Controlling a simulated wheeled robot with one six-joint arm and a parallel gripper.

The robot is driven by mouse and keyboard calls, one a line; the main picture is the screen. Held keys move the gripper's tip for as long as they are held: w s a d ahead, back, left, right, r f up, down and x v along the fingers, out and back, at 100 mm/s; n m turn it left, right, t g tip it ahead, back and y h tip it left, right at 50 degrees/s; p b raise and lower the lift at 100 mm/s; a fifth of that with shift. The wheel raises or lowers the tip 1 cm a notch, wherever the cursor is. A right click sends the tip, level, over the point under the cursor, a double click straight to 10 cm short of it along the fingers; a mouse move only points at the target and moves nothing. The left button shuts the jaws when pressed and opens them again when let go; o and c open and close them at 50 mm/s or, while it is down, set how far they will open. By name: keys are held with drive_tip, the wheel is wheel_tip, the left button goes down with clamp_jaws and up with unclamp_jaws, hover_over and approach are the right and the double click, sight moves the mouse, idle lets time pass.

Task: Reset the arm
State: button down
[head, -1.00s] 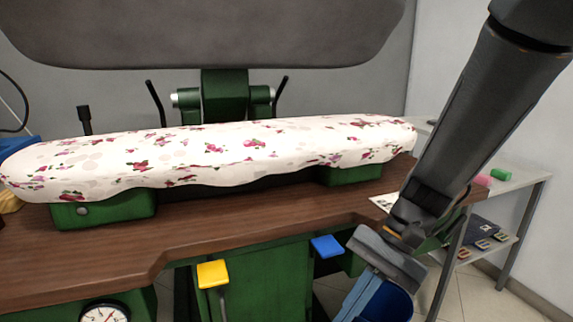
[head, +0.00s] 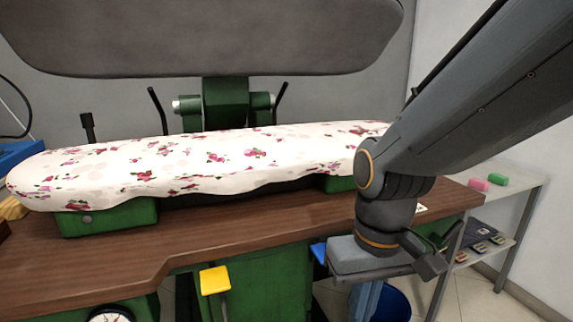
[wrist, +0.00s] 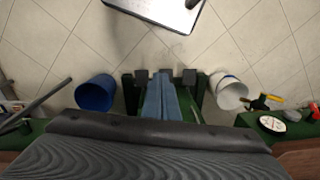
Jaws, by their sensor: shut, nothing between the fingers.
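My arm reaches in from the upper right of the head view and bends down at the wrist. My gripper (head: 370,262) hangs below the wrist joint at the right front of the wooden worktop (head: 250,225). In the wrist view, a dark ridged surface of my own fills the bottom.
A floral padded pressing board (head: 230,160) lies left of my arm under a raised grey press head (head: 200,35). A blue bin (wrist: 95,93) and a white bucket (wrist: 228,90) are on the floor. A shelf (head: 515,190) stands right.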

drive_tip(key=d+r+m+p, duration=0.2)
drive_tip(key=d+r+p, duration=0.5)
drive_tip(key=p, duration=0.6)
drive_tip(key=shift+s+d+r+h+p, duration=0.2)
drive_tip(key=shift+d+r+h+p, duration=0.1)
drive_tip(key=shift+d+r+p, duration=0.1)
